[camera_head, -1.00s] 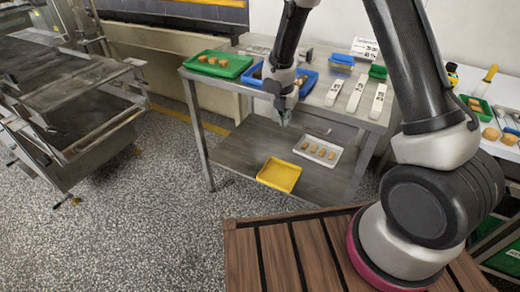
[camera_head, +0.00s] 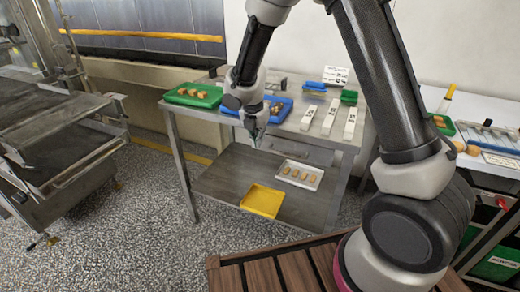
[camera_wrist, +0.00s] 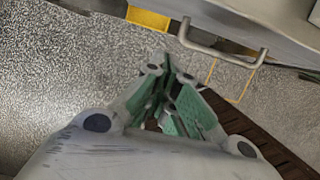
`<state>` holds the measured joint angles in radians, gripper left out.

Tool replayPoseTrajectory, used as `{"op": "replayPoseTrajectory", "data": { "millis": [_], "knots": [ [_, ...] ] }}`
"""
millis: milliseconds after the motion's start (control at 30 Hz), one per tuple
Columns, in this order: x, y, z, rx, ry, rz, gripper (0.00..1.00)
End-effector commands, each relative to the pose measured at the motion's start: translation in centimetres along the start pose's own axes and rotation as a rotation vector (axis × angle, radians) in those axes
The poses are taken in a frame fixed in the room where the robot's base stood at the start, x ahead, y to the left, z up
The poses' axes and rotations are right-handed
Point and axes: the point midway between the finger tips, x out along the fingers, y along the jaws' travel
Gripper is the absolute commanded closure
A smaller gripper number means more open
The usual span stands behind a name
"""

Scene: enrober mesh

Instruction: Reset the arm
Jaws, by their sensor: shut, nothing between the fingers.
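My gripper (camera_head: 256,138) hangs from my arm in front of the steel table, its fingers pointing down and shut with nothing held. In the wrist view my gripper (camera_wrist: 168,75) shows its green-padded fingers close together at the tips, over the speckled floor beside a metal handle bar (camera_wrist: 222,55). In the head view my arm folds up and over, its upper links at the top centre.
The steel table (camera_head: 190,117) holds a green tray (camera_head: 194,95) with several brown pieces, a blue tray (camera_head: 284,104) and white labelled strips (camera_head: 330,117). On its lower shelf are a yellow tray (camera_head: 262,201) and a white tray (camera_head: 300,174). A metal rack (camera_head: 70,130) stands left.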

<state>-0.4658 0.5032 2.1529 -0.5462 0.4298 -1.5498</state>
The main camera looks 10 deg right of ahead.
Motion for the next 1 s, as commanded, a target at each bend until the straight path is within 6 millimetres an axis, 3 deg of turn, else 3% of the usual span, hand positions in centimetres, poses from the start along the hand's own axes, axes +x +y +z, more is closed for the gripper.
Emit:
{"op": "replayPoseTrajectory", "data": {
  "millis": [200, 367, 467, 600, 667, 767, 1000],
  "knots": [
    [-3.4, 0.1, 0.0, -0.001, -0.001, 0.002, 1.0],
    [-4.2, -0.1, 0.0, 0.064, 0.001, -0.003, 1.0],
    [-4.1, -0.8, -0.2, 0.216, 0.005, -0.032, 1.0],
    [-3.6, -4.1, -1.9, 0.534, 0.021, -0.132, 1.0],
    [-4.2, -5.6, -2.6, 0.682, 0.02, -0.167, 1.0],
    [-6.3, -8.7, -3.1, 0.954, 0.014, -0.21, 1.0],
    [-13.6, -17.3, -3.7, 1.635, 0.019, -0.25, 1.0]
  ]
}}
